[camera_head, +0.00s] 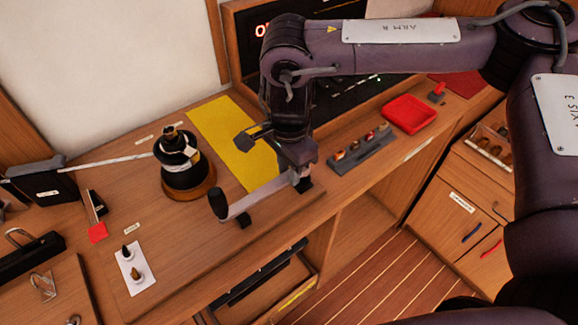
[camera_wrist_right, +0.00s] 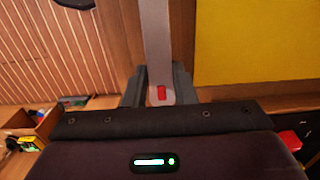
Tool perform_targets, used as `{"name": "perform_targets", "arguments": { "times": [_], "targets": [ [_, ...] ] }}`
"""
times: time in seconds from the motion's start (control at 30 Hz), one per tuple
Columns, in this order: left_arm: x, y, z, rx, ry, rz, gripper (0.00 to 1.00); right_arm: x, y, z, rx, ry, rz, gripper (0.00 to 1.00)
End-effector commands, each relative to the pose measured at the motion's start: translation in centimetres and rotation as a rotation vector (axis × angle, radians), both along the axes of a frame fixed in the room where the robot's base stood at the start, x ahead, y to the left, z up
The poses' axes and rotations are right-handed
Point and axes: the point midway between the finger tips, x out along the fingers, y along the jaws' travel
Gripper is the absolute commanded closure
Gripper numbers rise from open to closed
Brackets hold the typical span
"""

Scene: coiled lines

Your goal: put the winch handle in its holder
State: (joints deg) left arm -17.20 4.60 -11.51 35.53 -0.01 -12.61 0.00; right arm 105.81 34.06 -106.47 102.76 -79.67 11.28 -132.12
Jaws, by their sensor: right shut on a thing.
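The winch handle, a grey bar (camera_head: 250,200) with a black upright grip (camera_head: 218,204) at its left end, is held above the front part of the wooden counter. My right gripper (camera_head: 276,201) is shut on its bar. In the right wrist view, the pale bar (camera_wrist_right: 157,45) runs between the dark fingers (camera_wrist_right: 160,85), with a red mark at the near end. A long dark slot-like thing (camera_head: 262,272) sits below the counter's front edge; I cannot tell whether it is the holder. My left gripper is not in view.
A black winch (camera_head: 183,168) with a line around it stands left of the handle. A yellow mat (camera_head: 222,130) lies behind. A grey rack (camera_head: 361,150) and a red tray (camera_head: 409,114) are to the right. A white plate (camera_head: 135,268) with two small fittings lies front left.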

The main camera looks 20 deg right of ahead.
Motion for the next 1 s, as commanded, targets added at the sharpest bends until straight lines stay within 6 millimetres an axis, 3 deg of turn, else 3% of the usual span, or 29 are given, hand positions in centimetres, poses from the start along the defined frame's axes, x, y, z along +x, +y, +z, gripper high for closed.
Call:
{"name": "perform_targets", "arguments": {
  "times": [0.93,0.97,1.0],
  "targets": [
    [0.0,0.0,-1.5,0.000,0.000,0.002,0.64,0.0,0.0,-2.4,0.001,-0.001,0.000,1.00],
    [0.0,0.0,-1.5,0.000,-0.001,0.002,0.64,0.0,0.0,-2.4,0.001,-0.001,0.000,0.74],
    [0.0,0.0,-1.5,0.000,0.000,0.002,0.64,0.0,0.0,-2.4,0.001,-0.001,0.000,0.69]
  ]
}}
